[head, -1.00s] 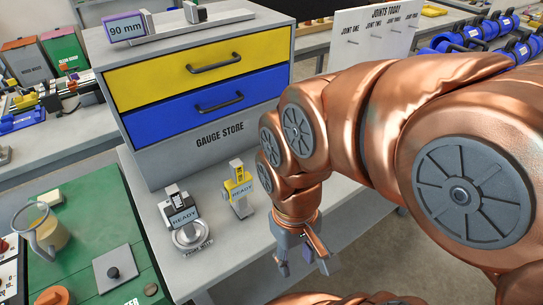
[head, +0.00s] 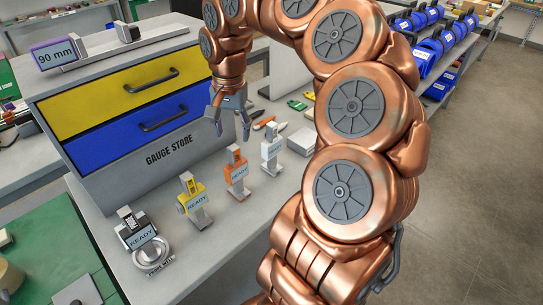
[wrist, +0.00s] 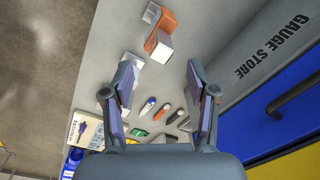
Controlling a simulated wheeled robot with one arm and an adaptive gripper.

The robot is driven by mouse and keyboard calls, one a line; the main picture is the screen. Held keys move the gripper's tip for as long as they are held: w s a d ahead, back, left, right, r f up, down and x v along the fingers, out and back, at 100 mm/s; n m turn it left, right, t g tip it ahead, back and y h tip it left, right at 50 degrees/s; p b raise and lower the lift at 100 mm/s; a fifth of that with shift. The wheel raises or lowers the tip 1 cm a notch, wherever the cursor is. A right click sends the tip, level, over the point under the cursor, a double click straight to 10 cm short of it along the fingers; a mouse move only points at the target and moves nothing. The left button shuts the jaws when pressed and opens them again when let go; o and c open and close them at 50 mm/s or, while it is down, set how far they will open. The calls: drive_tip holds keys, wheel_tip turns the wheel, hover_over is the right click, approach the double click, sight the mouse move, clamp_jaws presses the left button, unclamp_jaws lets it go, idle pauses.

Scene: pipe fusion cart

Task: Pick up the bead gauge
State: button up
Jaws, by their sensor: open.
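Several small gauges with READY screens stand in a row on the grey bench before the gauge store. They are a black one (head: 136,232) by a metal ring, a yellow one (head: 193,200), an orange one (head: 236,174) and a white one (head: 271,150). I cannot tell which is the bead gauge. My gripper (head: 232,131) is open and empty, pointing down above the bench, near the orange and white gauges. In the wrist view the open fingers (wrist: 161,82) have the orange gauge (wrist: 160,36) beyond them and the white gauge (wrist: 133,60) by the left finger.
The gauge store (head: 169,151) has a yellow and a blue drawer, both shut, close behind the row. A 90 mm display (head: 55,54) sits on top. Small tools (head: 263,123) and a pale box (head: 302,140) lie farther along the bench. A green surface (head: 50,250) is at left.

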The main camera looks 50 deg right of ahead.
sight(272, 125)
drive_tip(key=d+f+m, duration=0.1)
drive_tip(key=d+m, duration=0.1)
drive_tip(key=d, duration=0.2)
drive_tip(key=d+f+m, duration=0.1)
drive_tip(key=d+m, duration=0.1)
drive_tip(key=d, duration=0.3)
drive_tip(key=d+f+m, duration=0.1)
drive_tip(key=d+m, duration=0.1)
drive_tip(key=d, duration=0.2)
drive_tip(key=shift+d+m, duration=0.2)
drive_tip(key=shift+m, duration=0.1)
drive_tip(key=shift+d+f+p, duration=0.2)
drive_tip(key=shift+f+p, duration=0.05)
drive_tip(key=shift+p, duration=0.05)
wheel_tip(272, 125, down, 2)
drive_tip(key=shift+p, duration=0.3)
drive_tip(key=shift+w+d+f+p, duration=0.1)
drive_tip(key=shift+f+p, duration=0.6)
drive_tip(key=shift+f, duration=0.65)
drive_tip(key=shift+w+d+f+p, duration=0.1)
drive_tip(key=shift+f+p, duration=0.6)
drive_tip(key=shift+f, duration=0.65)
drive_tip(key=shift+c, duration=0.4)
clamp_jaws()
